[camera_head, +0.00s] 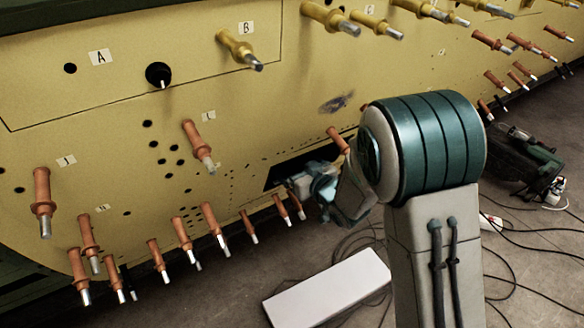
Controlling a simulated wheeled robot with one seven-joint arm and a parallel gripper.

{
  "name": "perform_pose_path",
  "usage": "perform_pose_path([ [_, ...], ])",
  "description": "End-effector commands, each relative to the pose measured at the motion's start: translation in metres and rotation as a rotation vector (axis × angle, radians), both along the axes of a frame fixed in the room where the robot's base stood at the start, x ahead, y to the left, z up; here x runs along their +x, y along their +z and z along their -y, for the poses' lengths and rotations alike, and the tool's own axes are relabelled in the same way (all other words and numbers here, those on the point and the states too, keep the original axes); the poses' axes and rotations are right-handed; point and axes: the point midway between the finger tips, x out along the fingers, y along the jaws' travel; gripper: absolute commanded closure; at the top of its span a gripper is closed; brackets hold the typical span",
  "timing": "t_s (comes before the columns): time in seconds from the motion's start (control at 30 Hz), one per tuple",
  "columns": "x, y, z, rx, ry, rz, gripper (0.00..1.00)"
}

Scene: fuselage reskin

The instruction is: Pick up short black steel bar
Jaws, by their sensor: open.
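I cannot make out a short black steel bar for certain in the head view. My gripper (297,186) is at the end of my arm, in front of a dark rectangular opening (285,174) low in the yellow fuselage skin (110,140). The gripper is open, but its fingers are small and partly hidden by my wrist. I cannot tell whether they reach into the opening or touch anything. My wrist and forearm cover the right part of the opening. A round black knob-like piece (158,75) with a pale tip sticks out of the skin at upper left.
Copper-coloured pins (198,146) and gold pins (240,48) jut from the skin on several sides of the opening. A white flat box (327,290) lies on the floor below. Dark cables (510,268) and a dark green tool (535,160) lie at right.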

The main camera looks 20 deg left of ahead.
Motion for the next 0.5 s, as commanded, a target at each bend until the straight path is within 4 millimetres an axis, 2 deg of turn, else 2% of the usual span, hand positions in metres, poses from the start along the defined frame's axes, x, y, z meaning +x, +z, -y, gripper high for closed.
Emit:
perform_pose_path([
  [0.1,0.0066,-0.0031,-0.0076,-0.002,0.0,-0.001,0.11],
  [0.33,0.0077,-0.0023,-0.0087,-0.002,-0.001,-0.001,0.11],
  [0.37,0.0077,-0.0023,-0.0087,-0.002,-0.001,-0.001,0.14],
  [0.5,0.0076,-0.0023,-0.0086,-0.002,-0.001,-0.001,0.53],
])
